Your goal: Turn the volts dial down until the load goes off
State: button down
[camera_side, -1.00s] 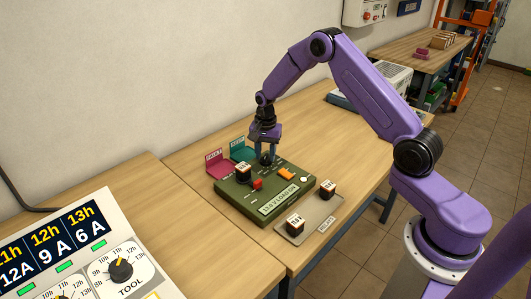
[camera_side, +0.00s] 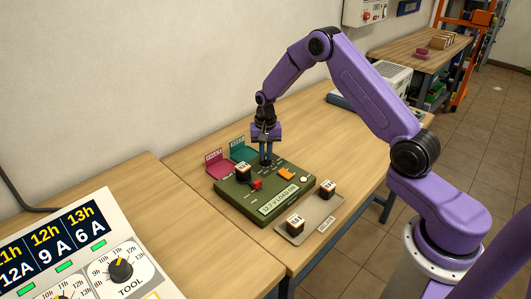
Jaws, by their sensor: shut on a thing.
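A green tester box (camera_side: 240,209) lies on the wooden table in the side view. Its display (camera_side: 279,200) seems to read 12.7 V LOAD ON; the digits are small. My gripper (camera_side: 266,160) points straight down at the back of the box and is shut on the volts dial, which the fingers mostly hide. A dark block with a white top (camera_side: 243,173) sits on the box, with a red part (camera_side: 257,184) beside it. An orange part (camera_side: 286,175) and a round white button (camera_side: 304,180) are at the right of the box.
A grey-beige tray (camera_side: 310,221) in front holds two dark blocks. A white panel with dials (camera_side: 75,255) is at lower left. Bare table lies left of the box.

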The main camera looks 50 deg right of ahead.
aim_at(266, 156)
jog(key=shift+n, duration=1)
jog(key=c, duration=1.1)
grip_release()
jog(key=shift+c, duration=0.2)
notch_tip(266, 156, up, 18)
jog(key=shift+f, duration=0.25)
